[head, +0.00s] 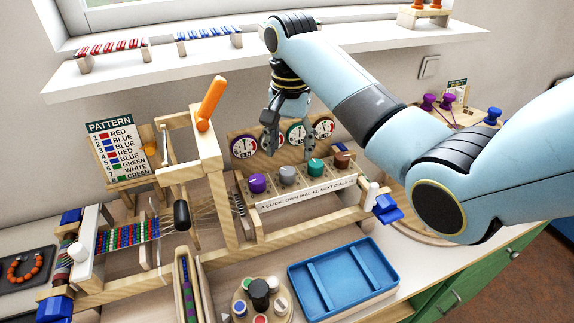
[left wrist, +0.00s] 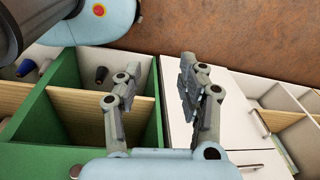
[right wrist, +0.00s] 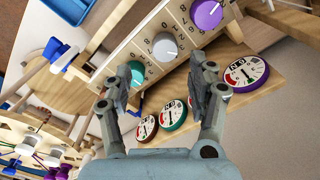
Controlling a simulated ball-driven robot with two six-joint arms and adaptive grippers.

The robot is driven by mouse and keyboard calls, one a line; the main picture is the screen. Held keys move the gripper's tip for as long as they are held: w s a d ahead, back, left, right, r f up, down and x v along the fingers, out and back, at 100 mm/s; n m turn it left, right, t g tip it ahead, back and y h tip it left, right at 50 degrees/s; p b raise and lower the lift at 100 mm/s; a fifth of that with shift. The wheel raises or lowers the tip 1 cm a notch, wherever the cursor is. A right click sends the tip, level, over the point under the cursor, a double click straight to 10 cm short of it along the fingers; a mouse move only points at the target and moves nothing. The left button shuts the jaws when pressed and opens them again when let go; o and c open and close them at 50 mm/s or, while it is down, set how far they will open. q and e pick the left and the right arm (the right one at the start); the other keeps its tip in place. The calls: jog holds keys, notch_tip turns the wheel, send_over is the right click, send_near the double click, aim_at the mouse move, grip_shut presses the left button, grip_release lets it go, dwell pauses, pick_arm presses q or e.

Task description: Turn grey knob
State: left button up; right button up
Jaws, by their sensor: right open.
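The grey knob (head: 287,174) sits on a wooden panel between a purple knob (head: 258,183) and a teal knob (head: 315,165); a brown knob (head: 342,159) is at the row's right end. In the right wrist view the grey knob (right wrist: 165,46) has a light pointer mark and lies just beyond the fingertips, roughly between them. My right gripper (head: 286,148) is open and empty, above and behind the knob, apart from it. It also shows in the right wrist view (right wrist: 165,82). My left gripper (left wrist: 158,90) is open and empty, facing cabinets, away from the board.
Round dials (head: 244,146) stand upright behind the knobs, close to my right gripper. An orange lever (head: 210,99) rises to the left. A blue tray (head: 343,280) lies in front. A bead frame (head: 125,240) is at the left. Open green shelving (left wrist: 70,110) is near my left gripper.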

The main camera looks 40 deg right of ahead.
aim_at(288, 170)
jog(key=f, duration=0.2)
jog(key=w+f, duration=0.1)
jog(key=f, duration=0.1)
jog(key=shift+a, duration=0.1)
notch_tip(288, 170, down, 3)
jog(key=shift+s+f+p, duration=0.1)
jog(key=shift+f+p, duration=0.05)
jog(key=shift+p, duration=0.2)
jog(key=shift+f, duration=0.1)
jog(key=shift+c, duration=2.3)
jog(key=c, duration=0.4)
jog(key=shift+c, duration=1.3)
pick_arm(q)
jog(key=shift+w+r, duration=0.45)
jog(key=shift+w, duration=0.4)
